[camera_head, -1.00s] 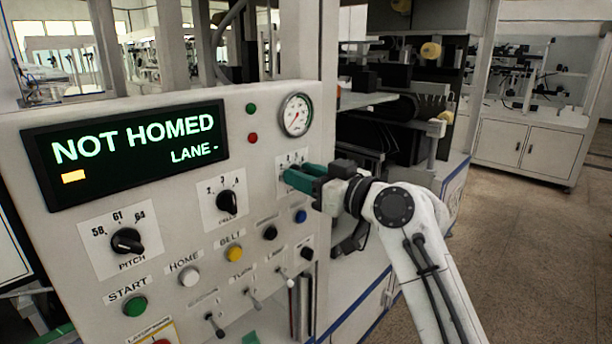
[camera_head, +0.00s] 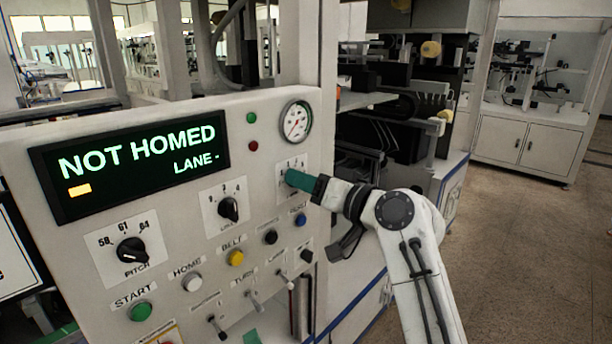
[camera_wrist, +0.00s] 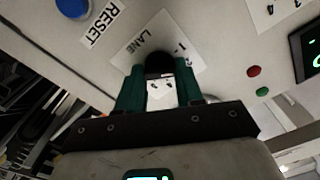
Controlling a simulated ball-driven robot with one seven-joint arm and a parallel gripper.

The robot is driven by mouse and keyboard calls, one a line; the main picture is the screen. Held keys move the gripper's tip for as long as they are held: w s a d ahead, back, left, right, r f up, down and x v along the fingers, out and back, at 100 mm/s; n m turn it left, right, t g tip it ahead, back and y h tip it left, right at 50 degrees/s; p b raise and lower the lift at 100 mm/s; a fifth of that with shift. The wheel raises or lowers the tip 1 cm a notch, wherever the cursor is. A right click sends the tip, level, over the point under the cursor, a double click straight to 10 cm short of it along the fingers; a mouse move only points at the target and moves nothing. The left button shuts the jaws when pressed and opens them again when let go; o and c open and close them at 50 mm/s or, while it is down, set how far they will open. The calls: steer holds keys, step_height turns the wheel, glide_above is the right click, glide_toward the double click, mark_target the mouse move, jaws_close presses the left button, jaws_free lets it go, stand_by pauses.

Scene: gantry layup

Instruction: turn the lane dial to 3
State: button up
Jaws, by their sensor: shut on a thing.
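The lane dial (camera_wrist: 158,62) is a black knob on a white plate marked LANE, seen in the wrist view. My gripper (camera_wrist: 158,92) has its green fingers on either side of the knob and is shut on it. In the head view my gripper (camera_head: 291,178) reaches the dial's plate (camera_head: 293,162) at the panel's right side, below the gauge. The fingers hide the knob there, and its pointer setting cannot be read. The display (camera_head: 130,160) reads NOT HOMED and LANE -, with an orange block at lower left.
The panel also holds a pitch dial (camera_head: 131,250), another dial (camera_head: 229,209), a gauge (camera_head: 296,121), several coloured buttons and toggle switches below. A blue reset button (camera_wrist: 73,8) sits near the lane dial. Open floor (camera_head: 520,260) lies to the right.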

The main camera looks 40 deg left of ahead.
steer(key=shift+w+d+m+p, duration=0.1)
steer(key=shift+m+p, duration=1.05)
steer(key=shift+m, duration=0.8)
steer(key=shift+w+m+p, duration=0.1)
steer(key=shift+m+p, duration=1.05)
steer(key=shift+m, duration=1.1)
steer(key=o, duration=1)
steer(key=shift+f, duration=0.1)
steer(key=shift+o, duration=0.2)
steer(key=d+b, duration=0.2)
steer(key=d, duration=0.8)
steer(key=shift+s+d+b, duration=0.3)
steer(key=shift+s+d, duration=0.05)
steer(key=shift+s, duration=0.1)
steer(key=shift+f, duration=0.1)
